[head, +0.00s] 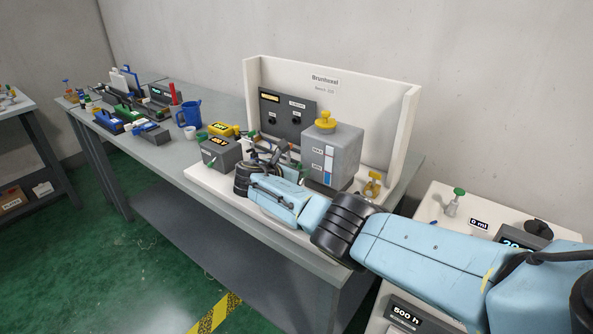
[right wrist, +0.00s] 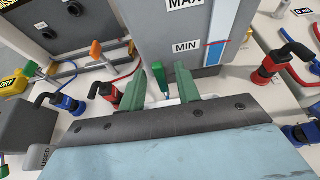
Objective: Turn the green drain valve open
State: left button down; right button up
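The green drain valve handle (right wrist: 159,76) stands at the foot of the grey tank (right wrist: 165,30), just below its MIN mark, in the right wrist view. My right gripper (right wrist: 160,88) is open, with one greenish finger on each side of the handle. I cannot tell whether either finger touches it. In the head view the grey tank (head: 345,158) with a yellow cap (head: 325,122) stands on the white bench panel. My right arm reaches in from the right and hides much of the valve area. My left gripper is not in view.
Red fittings with black levers (right wrist: 106,92) (right wrist: 270,66) flank the gripper. A blue fitting (right wrist: 68,104) and an orange handle (right wrist: 98,50) are at left. A yellow valve (head: 373,184) stands right of the tank.

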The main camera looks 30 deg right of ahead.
jog(key=shift+s+a+r, duration=0.1)
jog(key=shift+a+r, duration=0.05)
jog(key=shift+a, duration=0.05)
jog(key=p+v, duration=0.3)
jog(key=v, duration=1)
